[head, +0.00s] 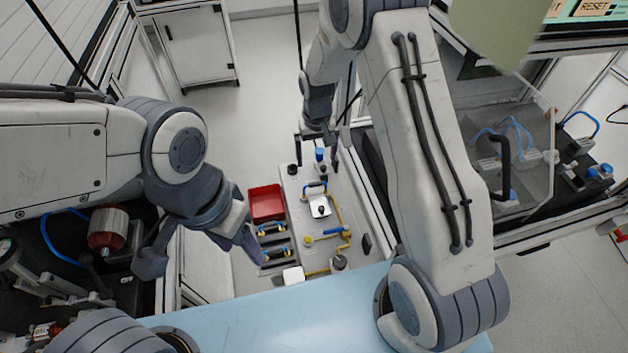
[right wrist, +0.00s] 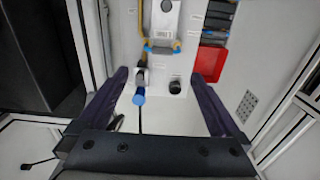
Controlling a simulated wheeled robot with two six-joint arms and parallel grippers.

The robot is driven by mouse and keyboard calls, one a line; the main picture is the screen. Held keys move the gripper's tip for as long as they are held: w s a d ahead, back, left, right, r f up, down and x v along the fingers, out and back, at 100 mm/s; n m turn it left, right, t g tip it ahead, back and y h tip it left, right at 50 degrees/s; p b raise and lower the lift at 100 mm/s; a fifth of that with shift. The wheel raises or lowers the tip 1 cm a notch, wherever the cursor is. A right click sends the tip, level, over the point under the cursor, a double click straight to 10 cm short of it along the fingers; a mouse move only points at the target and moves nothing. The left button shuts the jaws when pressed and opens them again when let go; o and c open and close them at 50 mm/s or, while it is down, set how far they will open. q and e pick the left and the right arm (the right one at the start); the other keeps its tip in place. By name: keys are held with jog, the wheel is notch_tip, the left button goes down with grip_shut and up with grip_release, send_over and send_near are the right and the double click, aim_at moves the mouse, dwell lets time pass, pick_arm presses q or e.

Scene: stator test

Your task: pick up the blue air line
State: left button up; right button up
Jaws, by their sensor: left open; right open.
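Several blue lines show. In the head view, one blue tube (head: 52,240) curves at the far left, and another blue tube (head: 520,130) lies inside the clear-walled bench at right. A short blue arc (head: 315,184) sits on the workbench. A blue-ended fitting (head: 320,155) stands upright at the bench's far end; it also shows in the right wrist view (right wrist: 139,97). I cannot tell which is the air line. My right gripper (head: 317,151) is open and empty above the blue-ended fitting, its fingers (right wrist: 165,100) to either side. My left gripper (head: 198,255) is open and empty, left of the bench.
A grey workbench panel (head: 290,205) carries yellow tubing (head: 335,212), a white block (head: 320,207) and a black knob (right wrist: 175,87). A red bin (head: 266,203) stands at its left, with dark trays (head: 277,252) nearer. Open floor (head: 265,100) lies beyond.

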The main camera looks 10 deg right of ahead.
jog(key=b, duration=0.3)
send_over(315, 183)
jog(key=f, duration=0.5)
jog(key=shift+w+d, duration=0.1)
jog(key=shift+w, duration=0.1)
notch_tip(315, 183, down, 5)
jog(key=b, duration=0.4)
jog(key=shift+s+b, duration=0.15)
jog(key=shift+b, duration=0.2)
jog(key=shift+r, duration=0.1)
